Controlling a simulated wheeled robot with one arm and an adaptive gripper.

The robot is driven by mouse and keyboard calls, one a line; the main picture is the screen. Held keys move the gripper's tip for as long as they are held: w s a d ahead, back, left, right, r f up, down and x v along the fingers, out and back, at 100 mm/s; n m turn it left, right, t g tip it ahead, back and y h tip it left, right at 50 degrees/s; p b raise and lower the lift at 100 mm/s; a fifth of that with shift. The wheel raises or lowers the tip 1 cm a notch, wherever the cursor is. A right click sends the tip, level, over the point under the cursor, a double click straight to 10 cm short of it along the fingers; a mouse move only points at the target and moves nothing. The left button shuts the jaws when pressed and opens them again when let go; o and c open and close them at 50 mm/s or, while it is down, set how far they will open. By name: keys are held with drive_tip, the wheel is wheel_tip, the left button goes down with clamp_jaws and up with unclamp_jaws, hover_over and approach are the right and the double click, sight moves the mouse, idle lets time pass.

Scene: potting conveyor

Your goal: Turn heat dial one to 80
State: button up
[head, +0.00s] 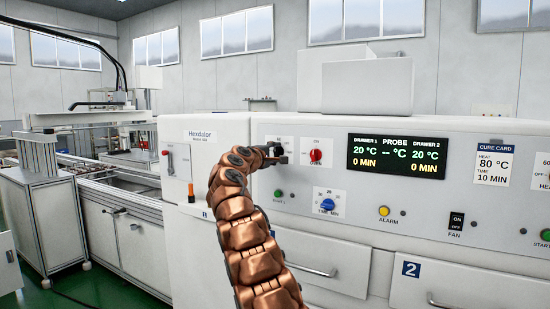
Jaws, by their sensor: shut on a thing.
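My copper-coloured arm reaches up to the white oven panel. My gripper (275,154) is at the panel's left part, shut on what appears to be heat dial one, left of the red dial. The gripper hides most of that dial, so I cannot read its pointer. Small scale marks show just above the gripper. The black display (398,156) reads 20 °C and 0 MIN for drawer 1, and the same for drawer 2. The probe shows dashes. The cure card (493,164) reads heat 80 °C, time 10 min.
Close by on the panel are a red dial (316,156), a blue time dial (327,204) and a green start button (278,193). Further right are a yellow alarm button (383,211) and a black fan switch (456,222). Drawers lie below. A conveyor bench stands at left.

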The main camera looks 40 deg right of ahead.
drive_tip(key=shift+m, duration=0.3)
drive_tip(key=o, duration=1.1)
drive_tip(key=shift+o, duration=0.2)
drive_tip(key=shift+a, duration=0.1)
